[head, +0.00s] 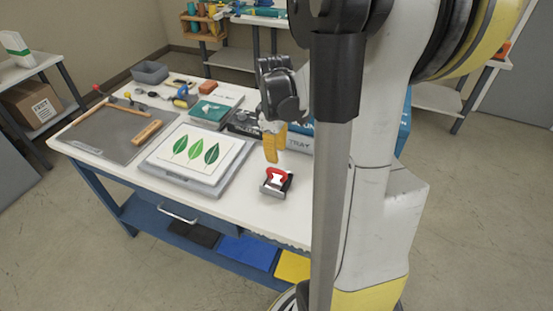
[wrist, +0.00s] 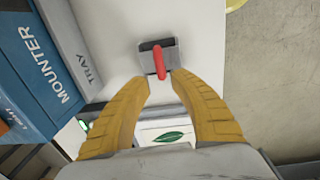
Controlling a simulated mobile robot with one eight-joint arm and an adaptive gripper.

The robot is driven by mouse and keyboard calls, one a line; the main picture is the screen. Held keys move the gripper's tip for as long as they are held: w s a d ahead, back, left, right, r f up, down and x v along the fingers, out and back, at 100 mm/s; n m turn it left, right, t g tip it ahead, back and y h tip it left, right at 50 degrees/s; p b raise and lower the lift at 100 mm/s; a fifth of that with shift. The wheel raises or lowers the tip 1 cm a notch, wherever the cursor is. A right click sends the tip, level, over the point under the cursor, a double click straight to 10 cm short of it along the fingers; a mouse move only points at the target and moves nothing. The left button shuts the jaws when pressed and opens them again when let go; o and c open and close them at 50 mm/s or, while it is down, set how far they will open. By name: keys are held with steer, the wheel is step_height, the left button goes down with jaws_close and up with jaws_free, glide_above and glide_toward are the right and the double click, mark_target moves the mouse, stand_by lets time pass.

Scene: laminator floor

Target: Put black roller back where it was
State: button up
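My gripper (head: 271,150) hangs over the right part of the white-topped table, above a small grey holder with a red handle (head: 275,182). In the wrist view the yellow fingers (wrist: 162,77) are apart with nothing between their tips. The grey holder with the red handle (wrist: 157,58) shows just beyond the tips, apparently below them. I cannot surely pick out the black roller. Small dark items (head: 153,94) lie at the table's back left, beside a blue and grey hand tool (head: 184,97), but they are too small to identify.
A grey tray with a leaf print (head: 195,152) lies at the table's middle, left of the gripper. A grey mat (head: 105,130) with wooden tools lies farther left. Blue and grey boxes (wrist: 35,70) stand close to the gripper. White tabletop is bare around the red-handled holder.

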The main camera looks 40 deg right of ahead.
steer(key=s+a+r+m+t, duration=0.1)
steer(key=a+r+t, duration=0.1)
steer(key=a, duration=0.6)
steer(key=s+a+r+m+t, duration=0.2)
steer(key=a+r, duration=0.3)
steer(key=a, duration=0.3)
steer(key=s+a+r+m+t, duration=0.1)
steer(key=s+a+r+t, duration=0.1)
steer(key=a, duration=0.7)
steer(key=shift+s+r+m+t+y, duration=0.2)
steer(key=shift+r+m+t+y, duration=0.1)
steer(key=shift+r+t, duration=0.3)
